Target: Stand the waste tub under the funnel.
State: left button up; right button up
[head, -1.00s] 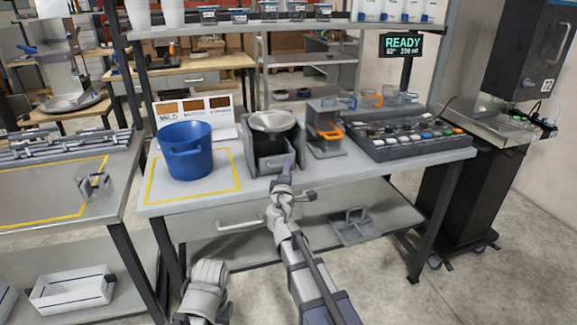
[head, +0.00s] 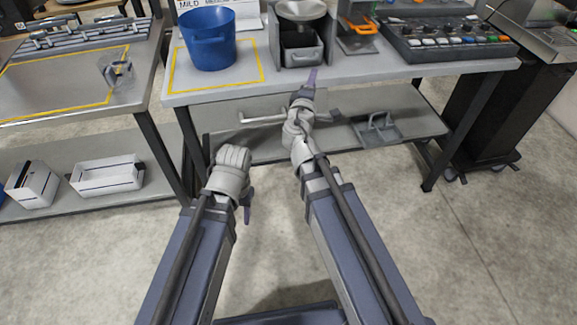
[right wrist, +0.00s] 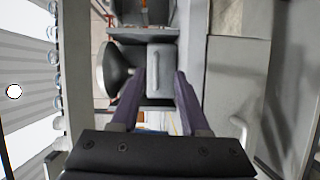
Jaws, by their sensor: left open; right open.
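The silver funnel (head: 300,10) sits on a dark stand on the bench. A grey box with a front handle (head: 302,53) stands beneath it. No label shows which is the waste tub. My right gripper (head: 312,78) is in front of the grey box. In the right wrist view the box (right wrist: 160,70) appears between and beyond its open, empty purple fingers, beside the funnel (right wrist: 112,68). My left gripper (head: 248,202) hangs low before the bench, empty.
An orange-handled stand (head: 360,25) and a button panel (head: 450,35) are right of the funnel. A grey handled tray (head: 376,130) lies on the lower shelf. A drawer handle (head: 275,117) juts out below the bench edge. Bare bench lies in front of the blue tub.

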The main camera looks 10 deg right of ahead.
jog(key=s+a+f+m+g, duration=0.2)
jog(key=s+f+m+g, duration=0.65)
jog(key=s+f, duration=0.4)
jog(key=s+a+f+g+y, duration=0.5)
jog(key=s+a+f+g, duration=0.3)
jog(key=s+a, duration=0.3)
jog(key=s, duration=0.2)
jog(key=shift+s+f+m, duration=0.35)
jog(key=shift+f, duration=0.05)
